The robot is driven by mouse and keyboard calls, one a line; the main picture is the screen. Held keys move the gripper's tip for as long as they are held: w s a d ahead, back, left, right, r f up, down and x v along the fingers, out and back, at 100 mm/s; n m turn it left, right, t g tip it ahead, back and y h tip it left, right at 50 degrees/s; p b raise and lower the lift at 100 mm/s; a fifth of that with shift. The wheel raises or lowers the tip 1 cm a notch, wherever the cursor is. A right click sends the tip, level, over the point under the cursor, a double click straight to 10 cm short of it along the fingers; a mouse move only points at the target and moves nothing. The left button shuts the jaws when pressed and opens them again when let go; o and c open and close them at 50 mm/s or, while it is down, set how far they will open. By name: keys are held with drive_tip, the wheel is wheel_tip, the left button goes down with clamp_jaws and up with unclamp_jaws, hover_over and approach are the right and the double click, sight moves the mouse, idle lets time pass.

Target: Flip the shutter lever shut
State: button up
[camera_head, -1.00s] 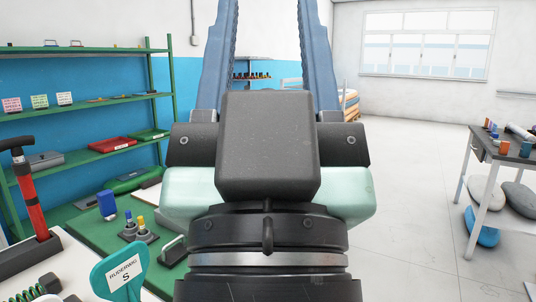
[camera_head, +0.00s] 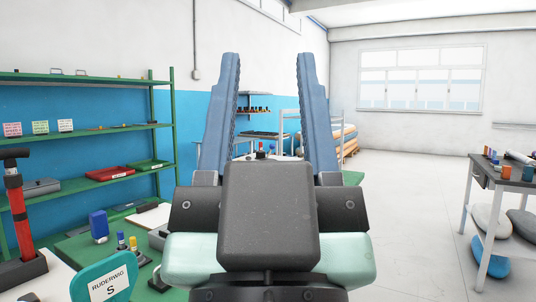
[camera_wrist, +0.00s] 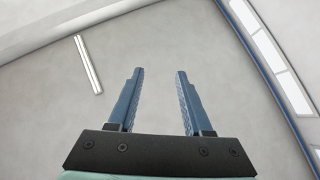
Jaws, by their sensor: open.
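My gripper (camera_head: 268,58) stands upright in the middle of the head view, its two blue ribbed fingers apart with nothing between them. In the wrist view my gripper (camera_wrist: 160,73) is also open and empty, facing the pale ceiling. I cannot make out a shutter lever in either view. My gripper's dark body and pale green housing hide part of the middle of the room.
A green bench at lower left holds a blue block (camera_head: 98,226) and a teal tag (camera_head: 104,279). A red pump (camera_head: 17,205) stands at far left by green shelves (camera_head: 83,128). A dark-topped table (camera_head: 505,172) is at right. The floor (camera_head: 415,225) between is clear.

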drive_tip(key=shift+r, duration=0.25)
drive_tip(key=c, duration=0.5)
wheel_tip(320, 180, up, 26)
drive_tip(key=p, duration=2.6)
drive_tip(key=shift+f, duration=0.2)
clamp_jaws()
drive_tip(key=shift+f, duration=0.1)
